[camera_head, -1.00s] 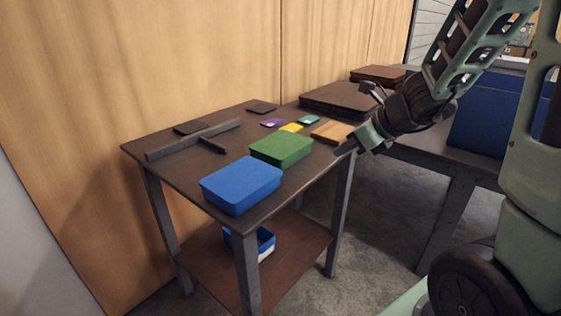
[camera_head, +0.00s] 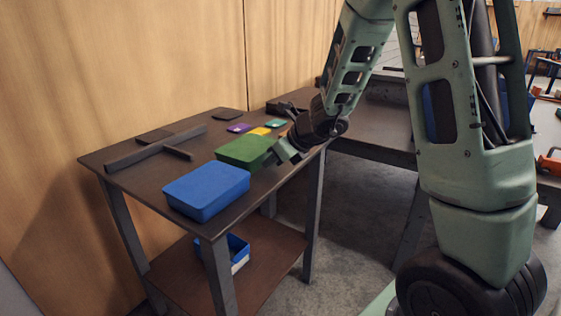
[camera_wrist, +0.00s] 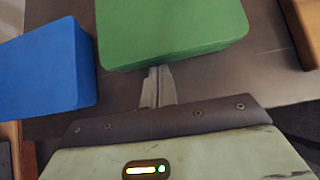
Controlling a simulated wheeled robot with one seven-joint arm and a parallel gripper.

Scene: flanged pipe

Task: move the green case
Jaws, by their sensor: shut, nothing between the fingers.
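The green case (camera_head: 243,152) lies flat on the small dark table, behind and to the right of a blue case (camera_head: 207,190). In the wrist view the green case (camera_wrist: 172,32) fills the top middle, and the blue case (camera_wrist: 45,72) is at the left. My gripper (camera_head: 290,152) is at the right side of the green case in the head view. In the wrist view my gripper's fingers (camera_wrist: 158,74) are together and empty, with their tips at the near edge of the green case. I cannot tell whether they touch it.
The table (camera_head: 127,191) also holds a dark T-shaped bar (camera_head: 150,152) and small purple (camera_head: 240,128), yellow (camera_head: 260,131) and teal (camera_head: 276,124) pieces. A blue bin (camera_head: 237,248) stands on the lower shelf. A wooden wall (camera_head: 120,70) rises behind. A bench (camera_head: 375,133) adjoins at the right.

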